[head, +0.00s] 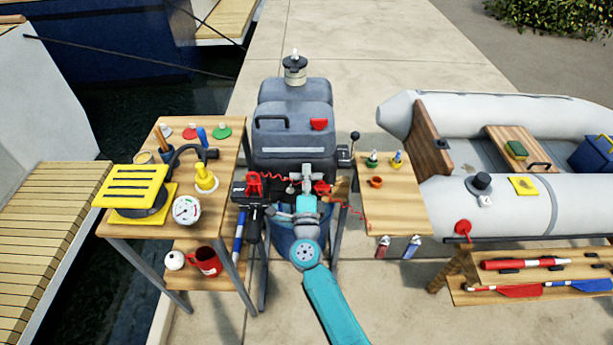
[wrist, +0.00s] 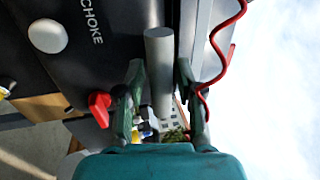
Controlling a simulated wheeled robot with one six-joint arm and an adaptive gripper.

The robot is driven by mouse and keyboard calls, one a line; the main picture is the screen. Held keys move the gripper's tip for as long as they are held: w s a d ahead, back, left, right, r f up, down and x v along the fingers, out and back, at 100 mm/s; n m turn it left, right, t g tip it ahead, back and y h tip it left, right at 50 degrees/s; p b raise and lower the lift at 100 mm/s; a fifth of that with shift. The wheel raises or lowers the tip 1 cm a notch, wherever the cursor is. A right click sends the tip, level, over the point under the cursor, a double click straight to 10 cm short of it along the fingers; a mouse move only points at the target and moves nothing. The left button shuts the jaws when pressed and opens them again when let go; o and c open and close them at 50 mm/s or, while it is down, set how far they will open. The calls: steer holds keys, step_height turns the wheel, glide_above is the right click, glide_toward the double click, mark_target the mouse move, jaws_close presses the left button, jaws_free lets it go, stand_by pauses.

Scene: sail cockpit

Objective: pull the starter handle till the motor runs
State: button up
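The grey outboard motor (head: 290,128) stands upright at the centre of the head view. My gripper (head: 308,184) is at its front face. In the wrist view a plain grey bar (wrist: 160,62), which looks like the starter handle, lies between my two fingers. A narrow gap shows along both sides of the bar, so the fingers look open around it. Whether either one touches it is hard to tell. The motor's front panel (wrist: 88,62) is close behind, with the word CHOKE and a white round knob (wrist: 47,36). A cord behind the handle is hidden.
A red knob (wrist: 99,108) sits left of my fingers and a red coiled lead (wrist: 214,62) runs close on the right. A wooden table (head: 228,150) with a yellow-topped item stands left; a small side shelf (head: 393,215) and grey inflatable boat (head: 500,205) are right.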

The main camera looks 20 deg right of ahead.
jaws_close()
steer(key=r+v, duration=0.2)
steer(key=v, duration=1.2)
steer(key=shift+s+a+r, duration=0.2)
steer(key=shift+s+r, duration=0.1)
steer(key=shift+s, duration=0.3)
